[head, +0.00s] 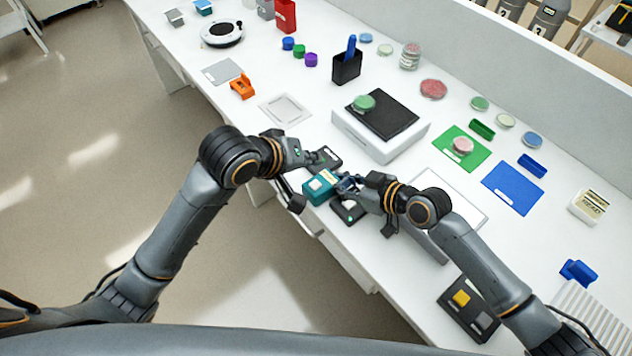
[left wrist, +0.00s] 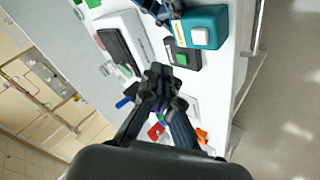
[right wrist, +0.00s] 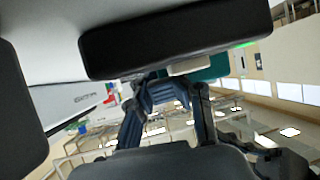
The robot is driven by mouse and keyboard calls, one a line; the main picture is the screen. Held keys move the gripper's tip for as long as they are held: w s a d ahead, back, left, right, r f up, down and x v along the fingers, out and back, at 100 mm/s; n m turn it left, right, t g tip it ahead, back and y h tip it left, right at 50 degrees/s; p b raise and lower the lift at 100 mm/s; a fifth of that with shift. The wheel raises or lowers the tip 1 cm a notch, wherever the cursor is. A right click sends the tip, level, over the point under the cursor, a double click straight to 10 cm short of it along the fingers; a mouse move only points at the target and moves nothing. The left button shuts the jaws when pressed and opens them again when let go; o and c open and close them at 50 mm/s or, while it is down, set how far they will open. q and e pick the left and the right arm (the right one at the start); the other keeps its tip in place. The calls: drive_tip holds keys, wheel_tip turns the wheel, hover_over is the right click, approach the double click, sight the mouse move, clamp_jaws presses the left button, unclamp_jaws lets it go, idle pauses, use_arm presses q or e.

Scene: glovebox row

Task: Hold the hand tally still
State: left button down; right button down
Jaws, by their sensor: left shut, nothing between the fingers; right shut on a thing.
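The hand tally is a teal box (head: 318,188) with a pale square button on top, near the front edge of the bench. It also shows in the left wrist view (left wrist: 208,22) and partly in the right wrist view (right wrist: 214,67). My right gripper (head: 346,184) is shut on its right side; it also shows in the right wrist view (right wrist: 165,84). My left gripper (head: 310,158) is shut and empty, just behind the tally and apart from it. In the left wrist view its closed fingers (left wrist: 158,76) are over the bench.
A dark pad (head: 327,160) lies by my left gripper and another (head: 347,210) lies just in front of the tally. A white scale (head: 376,140) with a green-topped dish (head: 364,103) stands behind. A white frame tray (head: 286,110) and orange holder (head: 242,87) lie left.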

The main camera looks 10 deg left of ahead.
sight(312, 186)
idle(0.6)
use_arm(q)
wheel_tip(312, 186, up, 4)
drive_tip(key=shift+f, duration=0.1)
drive_tip(key=shift+f, duration=0.1)
drive_tip(key=shift+s+d+f, duration=0.1)
drive_tip(key=shift+f, duration=2.05)
drive_tip(key=shift+s+d+f, duration=0.1)
drive_tip(key=shift+f, duration=2)
drive_tip(key=shift+f, duration=0.15)
drive_tip(key=shift+a+f, duration=0.1)
drive_tip(key=shift+f, duration=0.25)
